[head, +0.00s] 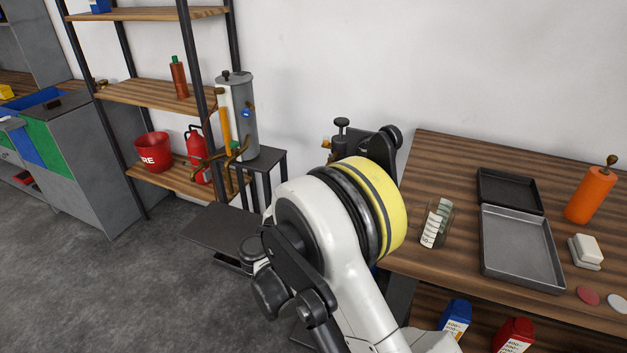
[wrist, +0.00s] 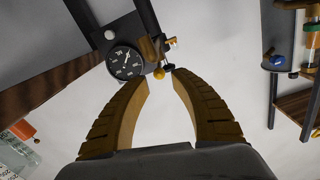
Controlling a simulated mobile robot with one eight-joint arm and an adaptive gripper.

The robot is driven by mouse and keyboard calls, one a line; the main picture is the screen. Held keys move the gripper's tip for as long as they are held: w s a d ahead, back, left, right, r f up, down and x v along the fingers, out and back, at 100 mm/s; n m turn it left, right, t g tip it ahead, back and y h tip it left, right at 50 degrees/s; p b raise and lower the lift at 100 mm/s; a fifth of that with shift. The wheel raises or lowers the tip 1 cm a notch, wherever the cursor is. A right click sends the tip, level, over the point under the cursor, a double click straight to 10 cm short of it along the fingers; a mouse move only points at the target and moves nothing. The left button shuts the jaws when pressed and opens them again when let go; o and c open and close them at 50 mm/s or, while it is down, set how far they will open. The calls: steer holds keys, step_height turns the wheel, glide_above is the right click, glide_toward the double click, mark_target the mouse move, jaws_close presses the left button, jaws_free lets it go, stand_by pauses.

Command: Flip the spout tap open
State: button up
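A grey cylindrical tank (head: 243,115) with a sight tube and a blue fitting (head: 247,113) stands on a dark stand. Curved brass parts (head: 236,154) show low at its front; I cannot tell which is the spout tap. The tank also shows at the right in the upside-down wrist view (wrist: 283,28), with a blue knob (wrist: 277,61). My gripper (wrist: 158,75) is open and empty, its ribbed brown fingers apart. Between and beyond the tips are a round dial (wrist: 125,62) and brass fittings (wrist: 150,48). In the head view my arm hides the gripper.
A wooden table (head: 440,165) at the right carries a tray (head: 520,245), an orange bottle (head: 590,195) and a card holder (head: 436,223). Shelves (head: 150,93) stand at the left with a red bucket (head: 153,151). Grey floor (head: 110,275) is clear at the lower left.

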steer(key=v, duration=0.4)
steer(key=shift+s+a, duration=0.1)
steer(key=shift+s, duration=0.25)
steer(key=s+d+r+n+g+y, duration=0.1)
steer(key=s+d+r+g, duration=0.25)
steer(key=d, duration=0.75)
steer(key=s+d+r+n+g, duration=0.25)
steer(key=d+r+g, duration=0.2)
steer(key=d, duration=0.55)
steer(key=s+d+n+y, duration=0.1)
steer(key=s+d+y, duration=0.1)
steer(key=s, duration=1)
steer(key=s+d+n+g+y, duration=0.1)
steer(key=s+d+n+y, duration=0.1)
steer(key=s, duration=1)
steer(key=shift+d+f+g+y, duration=0.3)
steer(key=shift+d+f+y, duration=0.1)
steer(key=shift+d+y, duration=0.3)
